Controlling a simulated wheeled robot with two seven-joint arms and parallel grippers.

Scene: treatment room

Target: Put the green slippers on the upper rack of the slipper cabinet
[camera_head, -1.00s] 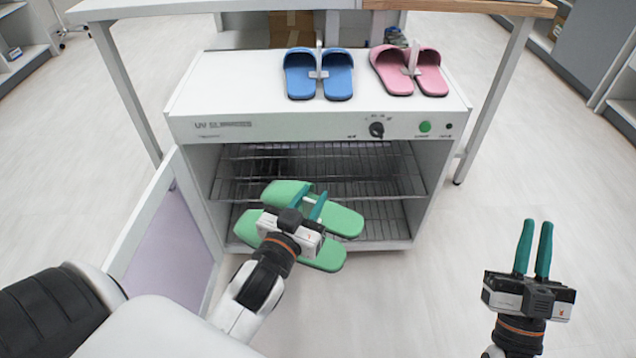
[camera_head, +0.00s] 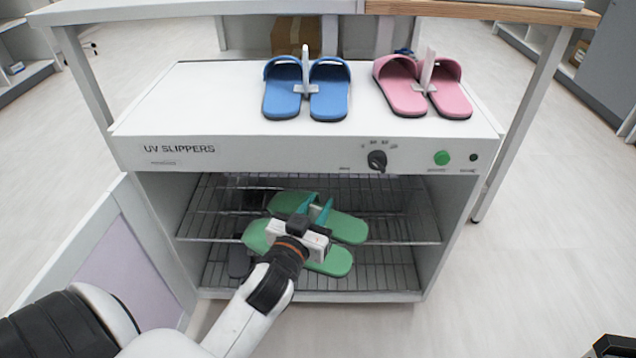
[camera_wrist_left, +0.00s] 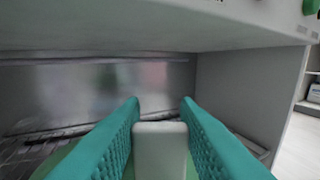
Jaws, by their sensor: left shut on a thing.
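The green slippers (camera_head: 345,229) are a joined pair at the open front of the white slipper cabinet (camera_head: 455,225). My left gripper (camera_head: 316,211) is shut on the pale clip between them; the left wrist view shows this clip (camera_wrist_left: 160,150) between the teal fingers. The pair overlaps the front edge of the upper rack (camera_head: 405,226) in the head view; whether it touches the wire is unclear. The lower rack (camera_head: 385,282) lies below, partly hidden by the slippers and my arm. Only a dark sliver, probably my right gripper (camera_head: 612,346), shows at the bottom right corner.
Blue slippers (camera_head: 328,92) and pink slippers (camera_head: 448,92) stand on the cabinet top. The open door (camera_head: 145,262) is at the left. A dark item (camera_head: 239,258) sits low inside, partly hidden. The right of the upper rack looks clear.

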